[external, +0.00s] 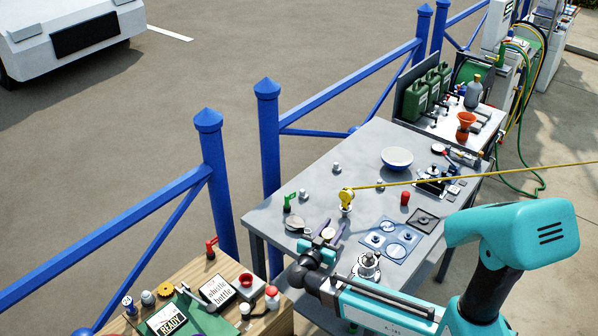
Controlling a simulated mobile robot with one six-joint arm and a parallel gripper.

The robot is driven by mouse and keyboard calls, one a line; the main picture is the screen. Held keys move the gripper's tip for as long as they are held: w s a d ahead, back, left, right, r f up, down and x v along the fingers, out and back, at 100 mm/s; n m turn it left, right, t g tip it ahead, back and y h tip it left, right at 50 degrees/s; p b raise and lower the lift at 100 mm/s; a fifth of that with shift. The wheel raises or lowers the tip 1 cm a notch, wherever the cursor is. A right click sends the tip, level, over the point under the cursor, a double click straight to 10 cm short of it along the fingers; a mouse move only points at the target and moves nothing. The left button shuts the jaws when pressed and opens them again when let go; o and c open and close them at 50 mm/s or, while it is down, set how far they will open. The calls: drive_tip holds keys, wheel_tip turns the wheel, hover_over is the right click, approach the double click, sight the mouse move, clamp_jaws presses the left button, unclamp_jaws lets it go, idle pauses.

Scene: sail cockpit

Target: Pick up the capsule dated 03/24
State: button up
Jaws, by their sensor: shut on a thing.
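My gripper (327,231) is at the near left part of the grey table, with dark fingers and a teal body. It is shut on a small pale thing (328,234), mostly hidden by the fingers; I cannot tell whether this is the capsule. No date 03/24 can be read anywhere in the external view. Small pale pieces stand on the table, one at the back (336,168), one near the green-handled valve (303,194) and one by the yellow line (380,184). A pale disc (295,224) lies just left of my gripper.
A yellow pulley (347,197) with a taut yellow line (480,175) crosses the table. A bowl (397,158), a red piece (405,198), a blue-grey mat (389,239) and a metal fitting (369,265) are around. A wooden bench (190,272) stands left. The table's back left is fairly clear.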

wheel_tip(320, 180, up, 8)
drive_tip(key=b, duration=0.1)
idle(0.4)
idle(0.4)
idle(0.4)
